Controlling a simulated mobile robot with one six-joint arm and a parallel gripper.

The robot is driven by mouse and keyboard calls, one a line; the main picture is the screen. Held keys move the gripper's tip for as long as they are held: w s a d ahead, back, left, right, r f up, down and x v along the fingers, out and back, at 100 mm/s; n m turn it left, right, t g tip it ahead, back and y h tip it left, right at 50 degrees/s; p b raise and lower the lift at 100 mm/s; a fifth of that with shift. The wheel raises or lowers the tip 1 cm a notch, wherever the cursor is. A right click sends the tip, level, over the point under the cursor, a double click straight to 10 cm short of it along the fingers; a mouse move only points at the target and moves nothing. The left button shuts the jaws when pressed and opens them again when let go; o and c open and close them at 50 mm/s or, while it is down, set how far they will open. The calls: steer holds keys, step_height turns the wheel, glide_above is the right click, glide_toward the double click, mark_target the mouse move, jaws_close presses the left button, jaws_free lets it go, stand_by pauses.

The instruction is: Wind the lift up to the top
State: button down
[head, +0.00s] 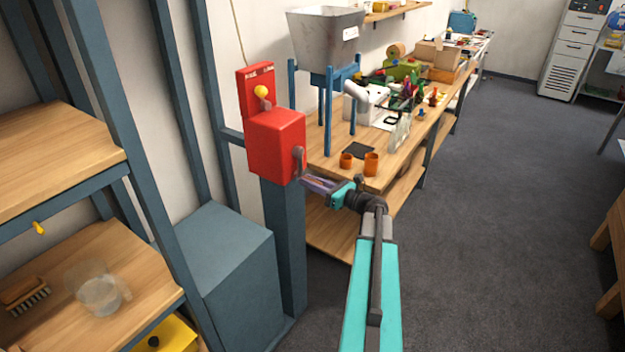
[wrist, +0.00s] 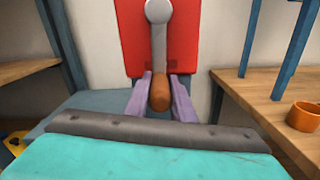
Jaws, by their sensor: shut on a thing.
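A red winch box (head: 277,146) stands on a blue-grey post, with a smaller red panel with a yellow knob (head: 261,91) above it. A grey crank arm (wrist: 159,45) hangs straight down on the red face in the wrist view and ends in a brown handle (wrist: 160,94). My gripper (head: 312,183) is at the right side of the red box. In the wrist view its two purple fingers (wrist: 160,98) stand on both sides of the handle and are shut on it. The handle is mostly hidden by my gripper in the head view.
A wooden shelf rack (head: 60,160) stands at the left, with a brush (head: 24,293) and a clear jar (head: 100,292) on its lower board. A workbench (head: 330,150) with a metal hopper (head: 325,40) and orange cups (head: 371,163) runs behind. The grey floor at the right is clear.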

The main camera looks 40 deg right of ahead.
steer(key=shift+s+a, duration=0.1)
steer(key=shift+a, duration=0.45)
steer(key=c, duration=1.5)
jaws_free()
steer(key=shift+s, duration=0.1)
steer(key=shift+b+v, duration=0.45)
steer(key=shift+v, duration=0.4)
steer(key=b+v, duration=0.2)
steer(key=v, duration=1)
steer(key=shift+d+r+b, duration=0.1)
steer(key=shift+d+b, duration=0.05)
steer(key=shift+b, duration=0.25)
